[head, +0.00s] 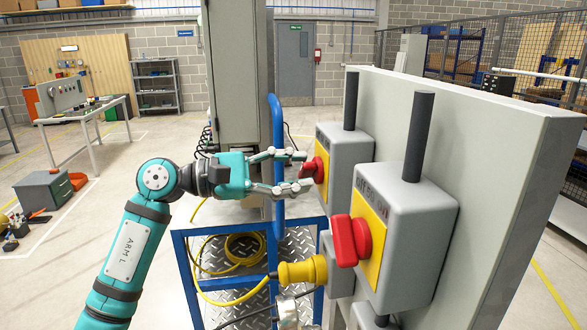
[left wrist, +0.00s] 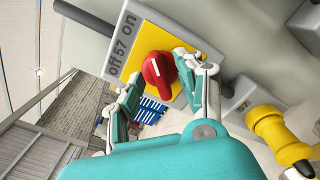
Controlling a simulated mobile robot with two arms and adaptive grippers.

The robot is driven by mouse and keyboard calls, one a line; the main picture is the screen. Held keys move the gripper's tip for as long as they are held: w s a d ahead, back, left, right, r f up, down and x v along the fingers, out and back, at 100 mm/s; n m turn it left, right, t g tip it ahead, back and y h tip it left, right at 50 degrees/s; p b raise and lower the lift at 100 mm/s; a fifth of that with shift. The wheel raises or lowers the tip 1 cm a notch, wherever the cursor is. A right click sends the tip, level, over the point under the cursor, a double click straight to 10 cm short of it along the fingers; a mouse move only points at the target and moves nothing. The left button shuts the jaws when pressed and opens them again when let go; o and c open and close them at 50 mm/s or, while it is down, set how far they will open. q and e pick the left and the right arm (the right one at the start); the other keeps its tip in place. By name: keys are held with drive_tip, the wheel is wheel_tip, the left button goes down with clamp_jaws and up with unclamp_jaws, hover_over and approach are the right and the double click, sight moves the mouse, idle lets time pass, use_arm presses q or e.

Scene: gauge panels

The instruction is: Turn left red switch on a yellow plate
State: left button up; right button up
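The left red switch (head: 318,168) is a knob on a yellow plate (head: 325,141), fixed to the front of the farther grey box. My left gripper (head: 303,171) is open, with one finger above and one below the knob's level in the head view. I cannot tell whether a fingertip touches the knob.
A nearer grey box carries a second red switch (head: 352,240) on a yellow plate. A blue-framed cart (head: 194,277) with a coiled yellow cable (head: 230,247) stands below my left gripper. Open floor lies to the left.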

use_arm(q)
drive_tip(key=c, duration=0.3)
clamp_jaws()
use_arm(e)
drive_tip(key=shift+a, duration=0.45)
drive_tip(key=shift+d, duration=0.15)
